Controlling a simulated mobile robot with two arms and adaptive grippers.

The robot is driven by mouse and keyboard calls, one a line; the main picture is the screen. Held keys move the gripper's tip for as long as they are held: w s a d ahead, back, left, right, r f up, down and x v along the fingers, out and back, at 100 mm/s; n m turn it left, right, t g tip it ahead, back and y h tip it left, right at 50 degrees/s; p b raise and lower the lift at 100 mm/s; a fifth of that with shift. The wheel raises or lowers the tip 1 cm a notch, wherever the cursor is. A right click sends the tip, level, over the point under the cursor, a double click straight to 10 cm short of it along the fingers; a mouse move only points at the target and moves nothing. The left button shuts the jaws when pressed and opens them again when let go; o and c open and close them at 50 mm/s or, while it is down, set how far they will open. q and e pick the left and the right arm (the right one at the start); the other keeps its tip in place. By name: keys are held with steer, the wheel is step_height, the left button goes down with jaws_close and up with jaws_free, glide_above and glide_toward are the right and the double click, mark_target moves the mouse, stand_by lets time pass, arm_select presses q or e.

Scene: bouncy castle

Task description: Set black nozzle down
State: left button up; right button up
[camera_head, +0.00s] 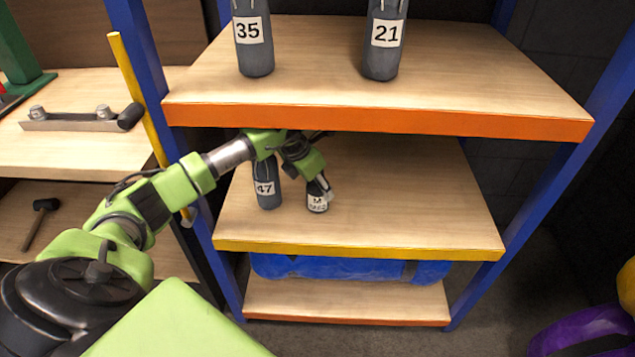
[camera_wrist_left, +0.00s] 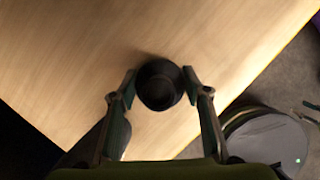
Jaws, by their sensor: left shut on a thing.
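The black nozzle (camera_wrist_left: 158,85) shows end-on as a dark round piece between the two fingers in the left wrist view. In the head view a small dark piece with a white label (camera_head: 317,204) at my left gripper (camera_head: 319,188) appears to be this nozzle. My left gripper is shut on it, over the wooden middle shelf (camera_head: 400,200) with the yellow front edge. The nozzle looks upright and at or very close to the shelf surface; I cannot tell if it touches. My right gripper is not in view.
The upper shelf (camera_head: 310,50) overhangs my arm and holds bottles 35 (camera_head: 254,45) and 21 (camera_head: 384,45). Blue posts (camera_head: 600,110) flank the shelves. The middle shelf's right side is clear.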

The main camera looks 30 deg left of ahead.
arm_select(q)
steer(key=shift+s+r, duration=0.1)
steer(key=shift+r, duration=0.05)
steer(key=shift+d+f, duration=0.2)
steer(key=o, duration=1.2)
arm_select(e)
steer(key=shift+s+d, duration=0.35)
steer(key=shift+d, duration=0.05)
arm_select(q)
steer(key=shift+r, duration=0.15)
